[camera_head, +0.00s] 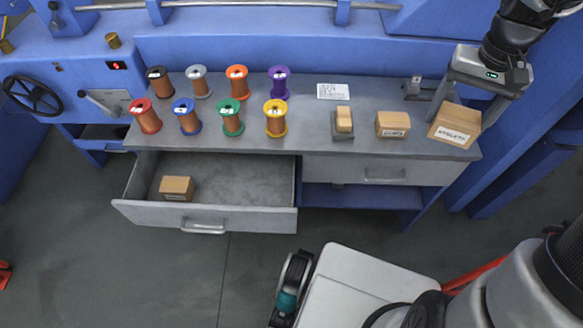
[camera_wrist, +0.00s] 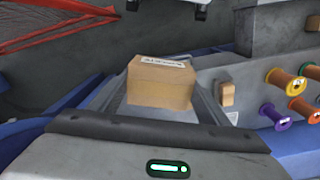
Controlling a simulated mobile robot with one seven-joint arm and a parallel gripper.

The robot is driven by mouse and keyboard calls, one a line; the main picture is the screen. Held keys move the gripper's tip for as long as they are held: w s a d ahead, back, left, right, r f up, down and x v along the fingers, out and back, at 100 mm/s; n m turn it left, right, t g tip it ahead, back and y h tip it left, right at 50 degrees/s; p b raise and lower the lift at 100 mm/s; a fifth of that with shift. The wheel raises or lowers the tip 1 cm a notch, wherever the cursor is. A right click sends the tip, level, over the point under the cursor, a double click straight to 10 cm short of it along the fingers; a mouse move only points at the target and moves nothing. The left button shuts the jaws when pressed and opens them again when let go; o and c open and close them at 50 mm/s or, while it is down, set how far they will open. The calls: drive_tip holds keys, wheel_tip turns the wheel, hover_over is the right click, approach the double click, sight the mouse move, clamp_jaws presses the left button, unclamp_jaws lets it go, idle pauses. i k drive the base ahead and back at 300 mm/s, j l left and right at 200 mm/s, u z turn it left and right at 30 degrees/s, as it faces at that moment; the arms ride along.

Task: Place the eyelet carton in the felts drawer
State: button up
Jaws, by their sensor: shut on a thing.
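The eyelet carton (camera_head: 456,124) is a brown box with a white label, at the right end of the grey bench top in the head view. My gripper (camera_head: 461,112) is shut on it, with a finger on each side. In the wrist view the carton (camera_wrist: 160,84) sits between my fingers. I cannot tell whether it touches the bench. An open drawer (camera_head: 250,214) is pulled out at the left below the bench, with a small brown carton (camera_head: 177,188) inside at its left. That carton's label is too small to read, and so I cannot confirm this is the felts drawer.
Another labelled carton (camera_head: 392,124) and a small block on a grey stand (camera_head: 343,124) are left of my gripper. Several coloured spools (camera_head: 232,118) stand on the bench's left half. A closed drawer (camera_head: 385,172) is at the right. The open drawer's middle and right are clear.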

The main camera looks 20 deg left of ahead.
sight(245, 202)
drive_tip(key=k+j+u, duration=0.15)
drive_tip(key=j+u, duration=0.2)
drive_tip(key=j, duration=0.45)
drive_tip(key=j+u, duration=0.3)
drive_tip(key=j, duration=0.5)
drive_tip(key=k, duration=0.05)
